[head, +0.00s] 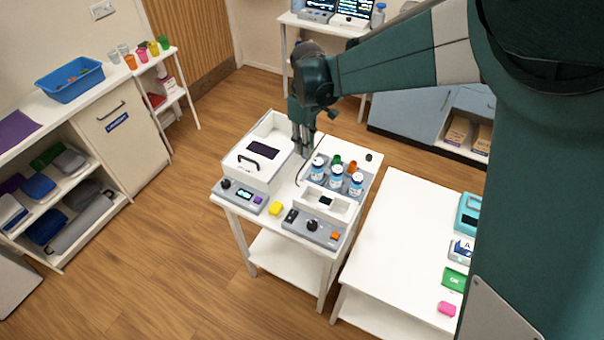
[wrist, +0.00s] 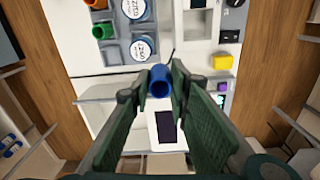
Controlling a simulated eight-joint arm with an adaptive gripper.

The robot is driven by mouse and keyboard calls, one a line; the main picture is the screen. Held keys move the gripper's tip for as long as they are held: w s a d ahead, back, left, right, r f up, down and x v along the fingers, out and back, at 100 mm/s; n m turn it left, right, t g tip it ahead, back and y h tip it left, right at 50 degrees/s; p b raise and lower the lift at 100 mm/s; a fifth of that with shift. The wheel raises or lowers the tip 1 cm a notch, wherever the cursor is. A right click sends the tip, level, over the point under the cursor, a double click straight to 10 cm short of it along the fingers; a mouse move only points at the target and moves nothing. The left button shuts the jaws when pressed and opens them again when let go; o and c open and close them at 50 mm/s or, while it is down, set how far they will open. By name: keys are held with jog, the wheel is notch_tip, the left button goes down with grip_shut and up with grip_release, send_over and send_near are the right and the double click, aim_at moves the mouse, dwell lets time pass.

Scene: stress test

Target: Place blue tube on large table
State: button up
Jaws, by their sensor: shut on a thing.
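My gripper (head: 303,147) is shut on the blue tube (wrist: 160,79), which sits between the two fingertips in the wrist view (wrist: 160,97). The tube's open round end faces the wrist camera. In the head view I cannot make out the tube at the fingertips. My gripper hangs over the small white table (head: 272,225), beside the white box with a handle. The wide white table (head: 395,240), seemingly the large table, stands to the right, with a broad bare top.
The wide table's right edge carries a green box (head: 455,279) and a pink block (head: 447,308).

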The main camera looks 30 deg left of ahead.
jog(key=s+a+f+n, duration=0.1)
jog(key=s+a+f, duration=0.2)
jog(key=f, duration=0.2)
dwell(0.3)
jog(key=shift+a, duration=0.1)
jog(key=shift+f, duration=3.1)
jog(key=shift+f, duration=0.1)
jog(key=shift+f, duration=1.8)
jog(key=shift+f, duration=0.2)
